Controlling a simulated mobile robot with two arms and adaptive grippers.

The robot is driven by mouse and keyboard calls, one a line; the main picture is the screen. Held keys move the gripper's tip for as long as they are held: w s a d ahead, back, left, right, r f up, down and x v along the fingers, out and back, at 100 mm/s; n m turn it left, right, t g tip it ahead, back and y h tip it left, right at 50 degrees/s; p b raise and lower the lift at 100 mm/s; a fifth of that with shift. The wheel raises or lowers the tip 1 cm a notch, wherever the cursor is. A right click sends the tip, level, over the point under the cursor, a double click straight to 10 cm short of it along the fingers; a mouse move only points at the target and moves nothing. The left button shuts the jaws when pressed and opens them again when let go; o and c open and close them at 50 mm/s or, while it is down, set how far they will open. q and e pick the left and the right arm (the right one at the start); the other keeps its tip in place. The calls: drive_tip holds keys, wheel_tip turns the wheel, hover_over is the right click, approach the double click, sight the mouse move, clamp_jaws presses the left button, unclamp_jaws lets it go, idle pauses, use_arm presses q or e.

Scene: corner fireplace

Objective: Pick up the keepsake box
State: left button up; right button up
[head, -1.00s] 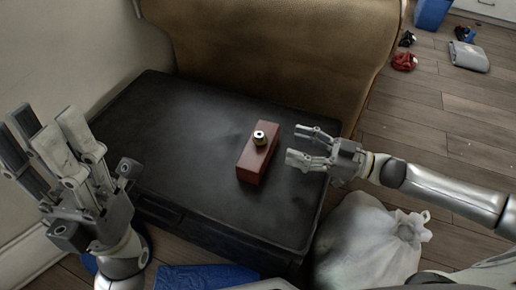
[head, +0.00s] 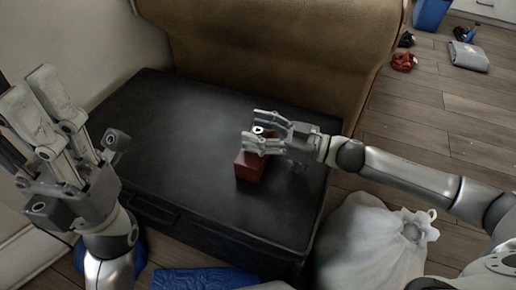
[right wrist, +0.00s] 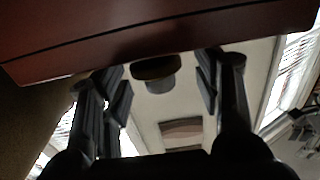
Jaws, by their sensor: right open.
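The keepsake box (head: 250,167), a small reddish-brown block with a knob (head: 258,130) on top, sits upright on a black chest. My right gripper (head: 252,128) is open over the box's top and hides much of it in the head view. In the right wrist view the box (right wrist: 150,35) fills the top of the picture upside down. Its round dark knob (right wrist: 157,76) shows between the two spread fingers, with gaps on both sides. My left gripper (head: 30,108) is open and empty at the left, away from the box.
The black chest (head: 170,120) has bare space around the box. A tan upholstered piece (head: 270,60) stands behind it. A white bag (head: 365,245) stands on the floor at the right, and a blue item (head: 205,278) lies in front.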

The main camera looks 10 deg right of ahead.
clamp_jaws()
idle(0.4)
drive_tip(key=shift+r, duration=0.2)
